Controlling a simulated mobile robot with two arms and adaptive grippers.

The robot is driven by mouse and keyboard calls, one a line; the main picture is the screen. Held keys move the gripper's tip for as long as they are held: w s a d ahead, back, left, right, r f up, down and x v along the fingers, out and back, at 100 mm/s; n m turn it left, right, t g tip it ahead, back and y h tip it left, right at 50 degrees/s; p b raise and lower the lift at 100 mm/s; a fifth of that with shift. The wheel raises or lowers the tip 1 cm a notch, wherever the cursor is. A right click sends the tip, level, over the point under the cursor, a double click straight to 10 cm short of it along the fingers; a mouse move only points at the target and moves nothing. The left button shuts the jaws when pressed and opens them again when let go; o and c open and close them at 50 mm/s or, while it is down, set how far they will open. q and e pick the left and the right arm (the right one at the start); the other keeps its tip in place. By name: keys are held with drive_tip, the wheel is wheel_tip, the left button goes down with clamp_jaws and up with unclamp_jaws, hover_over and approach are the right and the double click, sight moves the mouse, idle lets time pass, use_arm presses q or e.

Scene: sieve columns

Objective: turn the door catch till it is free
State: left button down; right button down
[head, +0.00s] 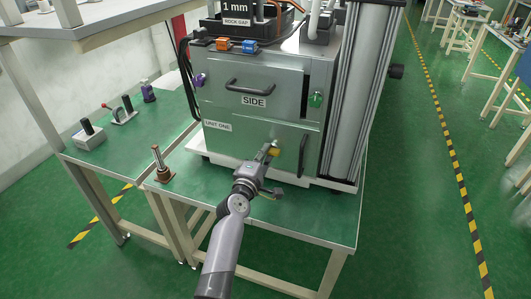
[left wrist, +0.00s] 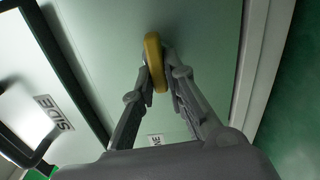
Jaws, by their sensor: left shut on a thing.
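The door catch is a yellow oblong knob on the lower grey-green door of the machine (head: 222,152). In the head view the yellow catch (head: 274,150) shows at the tip of my left gripper (head: 269,153). In the left wrist view the catch (left wrist: 154,62) stands between the fingertips of the left gripper (left wrist: 158,75), which are shut on it from both sides. Its long side lies nearly upright in that picture. The door looks flush with the machine front. My right gripper is in neither view.
A dark vertical handle (head: 302,155) is right of the catch. A metal rod on a brown base (head: 161,168) stands on the green tabletop.

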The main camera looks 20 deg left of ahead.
use_arm(q)
drive_tip(key=c, duration=1.5)
unclamp_jaws()
drive_tip(key=shift+c, duration=0.2)
